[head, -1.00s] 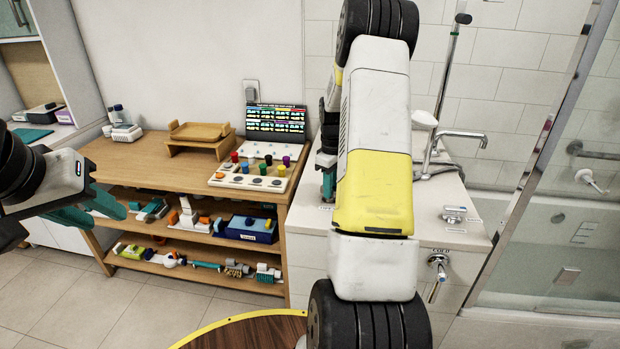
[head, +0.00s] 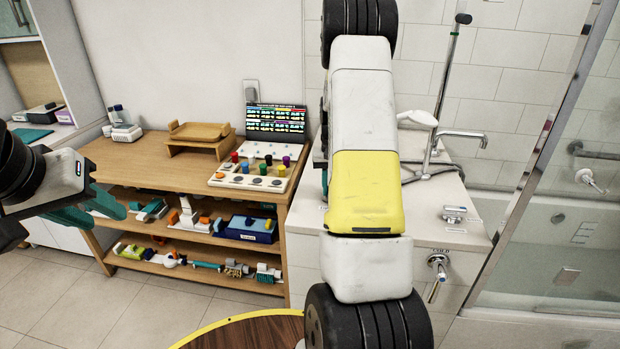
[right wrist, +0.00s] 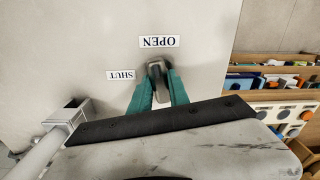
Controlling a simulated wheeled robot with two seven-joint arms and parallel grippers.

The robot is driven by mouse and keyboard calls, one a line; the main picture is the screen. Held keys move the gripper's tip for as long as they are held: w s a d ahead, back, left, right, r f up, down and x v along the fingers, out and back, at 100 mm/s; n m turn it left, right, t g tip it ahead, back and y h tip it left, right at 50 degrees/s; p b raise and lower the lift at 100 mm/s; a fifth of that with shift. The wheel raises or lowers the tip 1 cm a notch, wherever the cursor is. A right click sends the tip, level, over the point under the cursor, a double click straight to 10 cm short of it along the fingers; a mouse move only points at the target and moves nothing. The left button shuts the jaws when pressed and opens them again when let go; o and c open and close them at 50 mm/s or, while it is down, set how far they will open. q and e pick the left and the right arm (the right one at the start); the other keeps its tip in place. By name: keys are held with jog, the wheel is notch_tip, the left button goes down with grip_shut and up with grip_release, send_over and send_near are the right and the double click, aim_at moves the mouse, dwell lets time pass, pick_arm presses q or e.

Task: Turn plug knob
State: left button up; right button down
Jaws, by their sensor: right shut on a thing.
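The plug knob (right wrist: 155,69) is a small grey knob on a pale flat surface in the right wrist view. An OPEN label (right wrist: 159,41) and a SHUT label (right wrist: 121,75) are beside it, upside down in this view. My right gripper (right wrist: 157,80) has its two teal fingers shut on the knob, one on each side. In the head view my right arm covers that gripper and the knob. My left gripper (head: 98,212) is at the left edge of the head view, its teal fingers apart and empty, away from the knob.
A wooden shelf unit (head: 150,165) with a knob board (head: 225,181) and several small items stands left of the sink counter (head: 304,215). A tap (head: 460,135) and a COLD valve (head: 438,262) are on the right. A pale bar (right wrist: 40,150) is near my right gripper.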

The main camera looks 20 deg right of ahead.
jog(key=shift+m, duration=1.1)
jog(key=c, duration=1.2)
grip_release()
jog(key=shift+c, duration=0.2)
notch_tip(320, 180, up, 7)
jog(key=shift+r, duration=0.4)
